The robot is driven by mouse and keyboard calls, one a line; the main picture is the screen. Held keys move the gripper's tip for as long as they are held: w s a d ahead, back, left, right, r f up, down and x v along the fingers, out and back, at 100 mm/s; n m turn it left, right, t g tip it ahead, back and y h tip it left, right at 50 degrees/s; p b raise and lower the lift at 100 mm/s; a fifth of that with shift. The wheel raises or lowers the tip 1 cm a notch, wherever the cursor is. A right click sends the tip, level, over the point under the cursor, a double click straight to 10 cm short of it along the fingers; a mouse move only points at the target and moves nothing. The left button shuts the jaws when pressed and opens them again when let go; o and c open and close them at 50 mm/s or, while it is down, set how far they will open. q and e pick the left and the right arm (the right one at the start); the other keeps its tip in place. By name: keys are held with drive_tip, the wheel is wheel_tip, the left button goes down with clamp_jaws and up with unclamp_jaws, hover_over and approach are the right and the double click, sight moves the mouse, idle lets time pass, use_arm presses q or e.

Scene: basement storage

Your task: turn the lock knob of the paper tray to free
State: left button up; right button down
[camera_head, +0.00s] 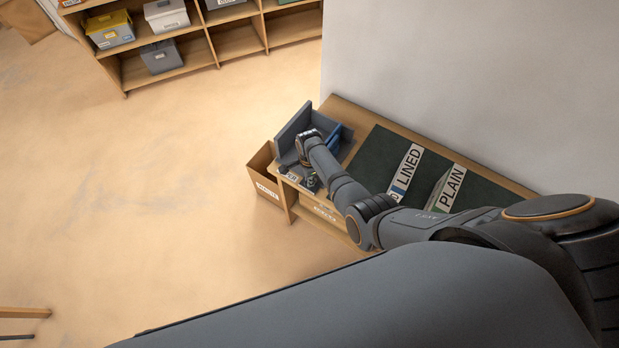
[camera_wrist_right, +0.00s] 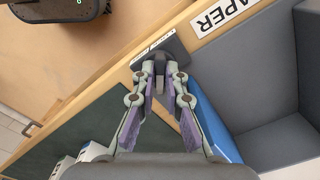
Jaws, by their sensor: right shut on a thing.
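The grey paper tray (camera_head: 291,129) stands at the left end of a wooden bench. In the right wrist view its grey walls (camera_wrist_right: 250,62) fill the right side, beside a PAPER label (camera_wrist_right: 223,14) on the wooden edge. A small dark plate (camera_wrist_right: 174,46) with a white marking strip sits on that edge. My right gripper (camera_wrist_right: 160,76) is at this plate, its fingertips shut on the dark lock knob (camera_wrist_right: 159,69). The fingers hide most of the knob, so its turn cannot be read. My left gripper is not in view.
A blue part (camera_wrist_right: 215,125) lies close beside the right fingers. A dark green mat (camera_head: 376,150) with LINED (camera_head: 409,167) and PLAIN (camera_head: 452,187) labelled items covers the bench. An open box (camera_head: 262,160) stands at its left end. A wall (camera_head: 450,70) rises behind; the left floor is clear.

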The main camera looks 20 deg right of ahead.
drive_tip(key=shift+w+m, duration=0.1)
drive_tip(key=shift+m, duration=0.5)
drive_tip(key=c, duration=1.4)
unclamp_jaws()
wheel_tip(320, 180, up, 12)
